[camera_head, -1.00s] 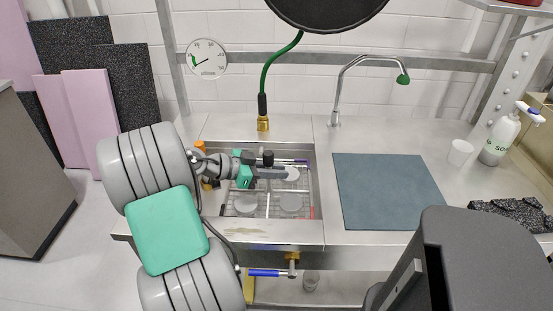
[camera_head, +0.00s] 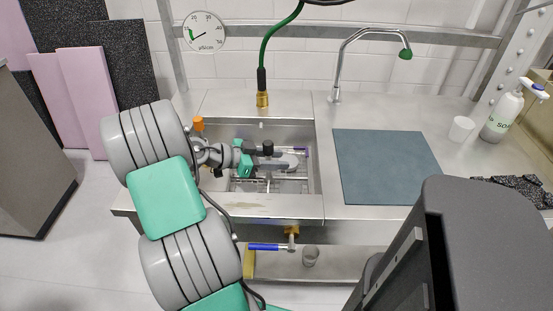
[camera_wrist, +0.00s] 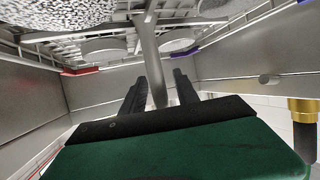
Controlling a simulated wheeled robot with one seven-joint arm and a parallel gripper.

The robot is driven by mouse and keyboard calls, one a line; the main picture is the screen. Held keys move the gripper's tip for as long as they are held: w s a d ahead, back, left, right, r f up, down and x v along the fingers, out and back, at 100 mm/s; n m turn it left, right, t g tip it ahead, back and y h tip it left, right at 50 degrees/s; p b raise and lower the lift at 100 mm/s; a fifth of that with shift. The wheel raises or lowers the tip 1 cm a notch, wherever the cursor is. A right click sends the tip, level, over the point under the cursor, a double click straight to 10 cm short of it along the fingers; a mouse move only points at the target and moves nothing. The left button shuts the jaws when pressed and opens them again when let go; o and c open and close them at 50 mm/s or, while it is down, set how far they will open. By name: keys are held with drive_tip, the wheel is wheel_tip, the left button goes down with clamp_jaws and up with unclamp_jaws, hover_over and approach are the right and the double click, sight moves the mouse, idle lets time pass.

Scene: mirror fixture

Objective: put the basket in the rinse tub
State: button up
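The basket (camera_head: 270,186) is a wire rack with pale round discs. It is inside the steel rinse tub (camera_head: 222,133), with its near part hidden behind the tub's front edge. My gripper (camera_head: 283,163) is inside the tub, over the basket. In the wrist view my gripper's dark fingers (camera_wrist: 160,82) stand on either side of the basket's grey upright handle (camera_wrist: 148,45).
A green hose with a brass fitting (camera_head: 262,99) stands behind the tub. A curved tap (camera_head: 338,75) and a blue-grey mat (camera_head: 385,165) are to the right. A cup (camera_head: 461,128) and soap bottle (camera_head: 502,115) stand farther right. Tub walls surround my gripper closely.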

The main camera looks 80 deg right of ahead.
drive_tip(key=v, duration=0.7)
drive_tip(key=shift+w+a+p, duration=0.15)
drive_tip(key=shift+w+p, duration=0.05)
drive_tip(key=shift+p, duration=0.1)
drive_tip(key=shift+r, duration=0.15)
